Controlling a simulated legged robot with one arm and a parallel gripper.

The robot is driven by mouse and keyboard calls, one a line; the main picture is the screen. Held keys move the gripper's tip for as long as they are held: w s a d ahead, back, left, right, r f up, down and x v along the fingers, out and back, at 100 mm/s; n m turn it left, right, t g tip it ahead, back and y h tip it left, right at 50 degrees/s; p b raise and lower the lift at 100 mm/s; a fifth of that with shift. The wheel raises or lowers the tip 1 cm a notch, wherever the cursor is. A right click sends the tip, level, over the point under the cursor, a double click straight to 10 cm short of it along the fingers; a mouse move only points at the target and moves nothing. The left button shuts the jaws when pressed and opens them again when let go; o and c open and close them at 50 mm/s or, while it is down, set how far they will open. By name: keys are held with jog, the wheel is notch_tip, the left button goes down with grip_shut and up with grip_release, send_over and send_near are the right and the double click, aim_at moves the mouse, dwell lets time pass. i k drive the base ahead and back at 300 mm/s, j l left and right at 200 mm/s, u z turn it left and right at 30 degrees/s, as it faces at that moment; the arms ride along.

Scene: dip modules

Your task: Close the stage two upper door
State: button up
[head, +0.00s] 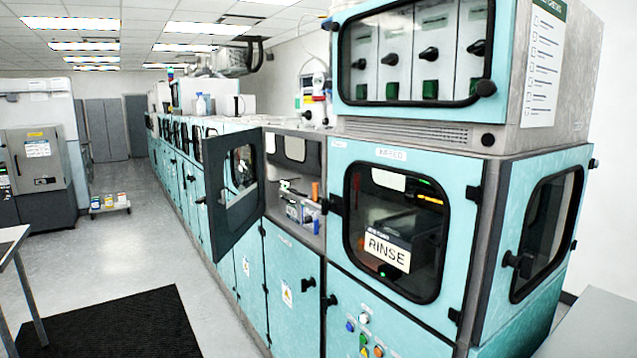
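One upper door (235,192) on the long teal machine stands swung open toward the aisle in the head view. It has a dark inner face and a small window. To its right is the open bay (296,180), with small equipment inside. The bay's lower door (292,285), with a yellow warning label, is shut. I cannot read a stage number on any of these. My gripper does not show in this view.
The infeed door (391,152) with a RINSE sign is shut. A dark mat (110,325) lies in the aisle, with a table (14,240) at its left. A low cart (110,205) stands farther back.

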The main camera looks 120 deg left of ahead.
aim_at(228, 223)
jog(key=k+u, duration=0.15)
jog(key=u, duration=1.75)
jog(key=k+j+u, duration=0.15)
jog(key=u, duration=0.25)
jog(key=k+j+u, duration=0.1)
jog(key=j+u, duration=0.3)
jog(key=k+j+u, duration=0.1)
jog(key=u, duration=0.3)
jog(key=j+u, duration=0.6)
jog(key=j, duration=1.1)
jog(key=i, duration=0.1)
